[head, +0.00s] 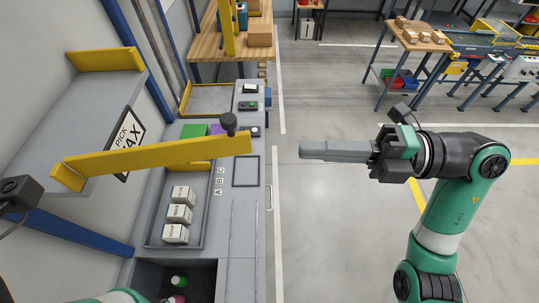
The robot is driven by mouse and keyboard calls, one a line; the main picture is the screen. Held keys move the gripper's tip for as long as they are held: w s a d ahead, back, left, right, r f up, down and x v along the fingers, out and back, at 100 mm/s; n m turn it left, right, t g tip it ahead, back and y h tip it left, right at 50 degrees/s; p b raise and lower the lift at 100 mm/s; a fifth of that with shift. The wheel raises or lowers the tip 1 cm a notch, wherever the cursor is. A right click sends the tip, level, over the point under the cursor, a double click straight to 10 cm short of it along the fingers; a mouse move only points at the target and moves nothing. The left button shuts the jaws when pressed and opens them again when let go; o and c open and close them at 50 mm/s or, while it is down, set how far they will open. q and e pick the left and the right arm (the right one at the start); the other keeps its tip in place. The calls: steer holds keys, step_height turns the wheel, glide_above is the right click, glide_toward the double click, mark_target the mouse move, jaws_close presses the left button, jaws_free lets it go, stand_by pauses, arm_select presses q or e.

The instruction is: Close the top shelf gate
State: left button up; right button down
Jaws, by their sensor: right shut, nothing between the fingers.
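The top shelf gate (160,157) is a long yellow bar with a black knob (228,121) near its free end. It is swung out from the near end of the grey top shelf (85,105), reaching right over the counter, so the shelf's front is open. My right gripper (303,149) is shut and empty, with its fingers pointing left. It is to the right of the gate's free end, with a visible gap between them. My left gripper is out of view; only a green part of that arm shows at the bottom edge.
Below the gate, a grey tray (206,215) holds small white boxes (180,213). The counter (243,215) carries buttons and a dark bin (200,275) with bottles. A wooden table (207,45) is behind. The floor (335,235) right of the counter is clear.

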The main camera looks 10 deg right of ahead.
arm_select(q)
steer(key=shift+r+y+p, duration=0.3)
steer(key=shift+p, duration=0.8)
arm_select(e)
steer(key=w+a+f+t, duration=0.1)
steer(key=w+a+f, duration=0.1)
steer(key=w+a, duration=0.5)
steer(key=shift+a, duration=1.05)
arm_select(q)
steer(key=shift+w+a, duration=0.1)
